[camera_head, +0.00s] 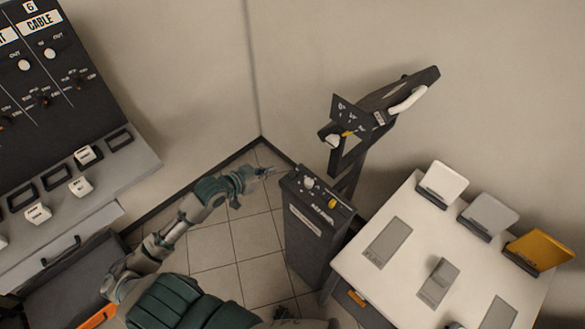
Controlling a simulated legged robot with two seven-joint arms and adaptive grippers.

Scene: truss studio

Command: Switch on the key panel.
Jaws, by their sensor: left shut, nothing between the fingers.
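A dark pedestal box (313,232) stands on the floor in the middle of the head view. Its sloped top carries a pale knob, a yellow part and small white lettering too small to read. I cannot tell for certain that this is the key panel. My left gripper (268,172) is shut and empty, just left of the pedestal's top edge. Its fingers point right, toward the panel, and I see no clear contact. My right gripper does not show clearly; a small dark shape at the bottom edge cannot be made out.
A dark stand with a dial plate (350,122) and white handle rises behind the pedestal. A white table (440,240) with grey blocks and upright white, grey and yellow plates is at right. A CABLE console (50,110) fills the left. Tiled floor is free left of the pedestal.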

